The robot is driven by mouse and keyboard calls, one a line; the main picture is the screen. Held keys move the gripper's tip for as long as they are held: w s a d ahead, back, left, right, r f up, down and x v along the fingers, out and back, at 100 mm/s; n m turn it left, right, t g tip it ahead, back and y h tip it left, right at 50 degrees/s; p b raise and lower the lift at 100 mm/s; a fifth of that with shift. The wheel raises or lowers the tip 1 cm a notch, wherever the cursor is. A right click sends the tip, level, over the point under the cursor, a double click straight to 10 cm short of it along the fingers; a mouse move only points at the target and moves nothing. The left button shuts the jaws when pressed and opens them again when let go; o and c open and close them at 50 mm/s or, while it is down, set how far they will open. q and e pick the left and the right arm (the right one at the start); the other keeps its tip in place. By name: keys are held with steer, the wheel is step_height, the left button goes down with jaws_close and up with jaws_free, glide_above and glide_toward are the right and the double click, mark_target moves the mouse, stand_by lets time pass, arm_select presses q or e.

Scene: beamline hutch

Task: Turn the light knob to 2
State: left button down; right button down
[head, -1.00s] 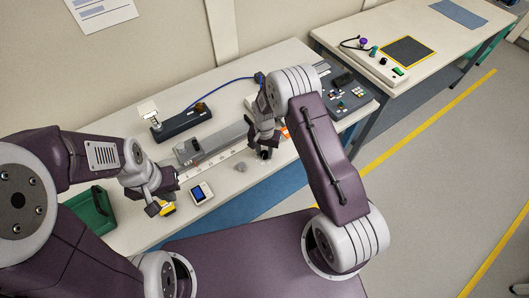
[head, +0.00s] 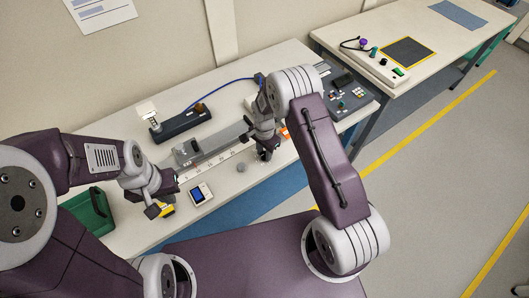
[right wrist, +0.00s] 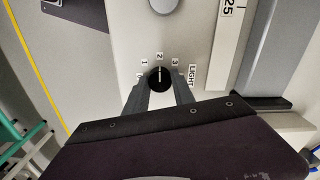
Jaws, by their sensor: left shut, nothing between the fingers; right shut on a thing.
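The light knob (right wrist: 159,77) is a small round black knob with a white pointer line, seen in the right wrist view. The numbers 1, 2 and 3 and the word LIGHT are printed around it, and the line points up at the 2. My right gripper (right wrist: 160,86) is shut on the knob, one finger on each side. In the head view my right gripper (head: 265,154) is at the bench's front edge and hides the knob. My left gripper (head: 158,209) is shut and empty over the left part of the bench.
A grey rail with a white scale (head: 212,160) lies behind the grippers. A small handheld meter (head: 201,194) and a grey round knob (head: 242,168) are between them. A green tray (head: 98,212) is at left, a button panel (head: 342,95) at right.

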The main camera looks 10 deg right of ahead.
mark_target(264, 154)
steer(key=c, duration=1.1)
jaws_free()
steer(key=shift+o, duration=0.2)
step_height(264, 154, up, 9)
steer(key=b, duration=0.1)
steer(key=shift+r, duration=0.1)
